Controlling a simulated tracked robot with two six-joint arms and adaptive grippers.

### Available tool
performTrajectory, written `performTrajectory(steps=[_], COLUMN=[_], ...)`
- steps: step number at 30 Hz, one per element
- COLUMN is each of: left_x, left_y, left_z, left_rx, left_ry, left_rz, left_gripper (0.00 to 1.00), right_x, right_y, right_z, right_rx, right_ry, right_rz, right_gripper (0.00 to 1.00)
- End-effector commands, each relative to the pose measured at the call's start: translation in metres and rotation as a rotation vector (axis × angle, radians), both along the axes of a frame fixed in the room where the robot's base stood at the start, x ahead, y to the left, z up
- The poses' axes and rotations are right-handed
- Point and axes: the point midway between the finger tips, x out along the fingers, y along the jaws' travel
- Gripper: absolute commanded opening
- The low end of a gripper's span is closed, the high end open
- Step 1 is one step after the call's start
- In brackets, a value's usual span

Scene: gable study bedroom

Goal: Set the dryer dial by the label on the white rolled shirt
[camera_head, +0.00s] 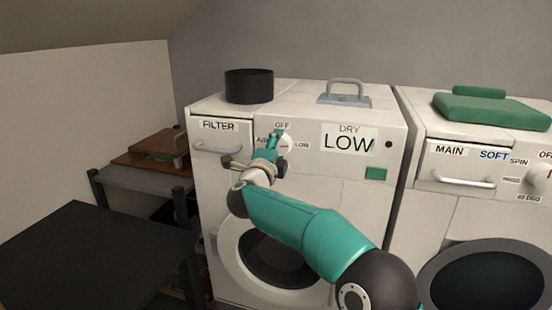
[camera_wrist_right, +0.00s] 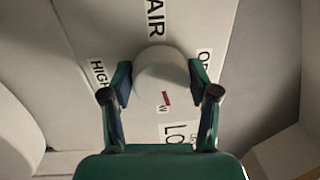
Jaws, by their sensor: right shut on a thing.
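The dryer (camera_head: 370,165) is white, with a large sign (camera_head: 348,140) reading DRY LOW. Its round white dial (camera_wrist_right: 158,72) has a red mark, which in the right wrist view lies low on the face, towards the LOW label (camera_wrist_right: 178,132). AIR (camera_wrist_right: 155,17), OFF (camera_wrist_right: 203,55) and HIGH (camera_wrist_right: 98,72) stand around it. My right gripper (camera_wrist_right: 160,84) is shut on the dial, one finger on each side; in the head view its hand (camera_head: 268,162) partly hides the dial. I see no white rolled shirt. My left gripper is not in view.
A black round pot (camera_head: 249,86) and a grey handled object (camera_head: 345,94) stand on the dryer. A green folded item (camera_head: 490,110) lies on the washer at right. A dark table (camera_head: 95,250) and a shelf with a brown case (camera_head: 150,150) are at left.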

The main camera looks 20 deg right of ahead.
Motion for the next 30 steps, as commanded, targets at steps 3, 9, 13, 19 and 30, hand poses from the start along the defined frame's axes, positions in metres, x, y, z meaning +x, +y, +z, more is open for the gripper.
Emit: performTrajectory(steps=[3, 9, 13, 19, 30], left_x=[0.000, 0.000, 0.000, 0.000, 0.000], left_y=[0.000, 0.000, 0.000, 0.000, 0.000], left_z=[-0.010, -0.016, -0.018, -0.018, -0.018], left_rx=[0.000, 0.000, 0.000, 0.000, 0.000], left_ry=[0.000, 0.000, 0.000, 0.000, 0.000], left_rz=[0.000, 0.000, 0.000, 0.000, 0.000], left_gripper=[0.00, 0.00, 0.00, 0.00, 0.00], right_x=[0.000, 0.000, 0.001, 0.001, 0.001], right_y=[-0.001, -0.001, -0.001, -0.001, -0.001], right_z=[-0.007, -0.006, -0.006, -0.006, -0.007], right_rx=[0.065, 0.137, 0.162, 0.171, 0.170], right_ry=[-0.036, -0.083, -0.099, -0.104, -0.102], right_rz=[-0.005, -0.005, -0.006, -0.006, -0.006], right_gripper=[0.25, 0.25, 0.25, 0.25, 0.77])
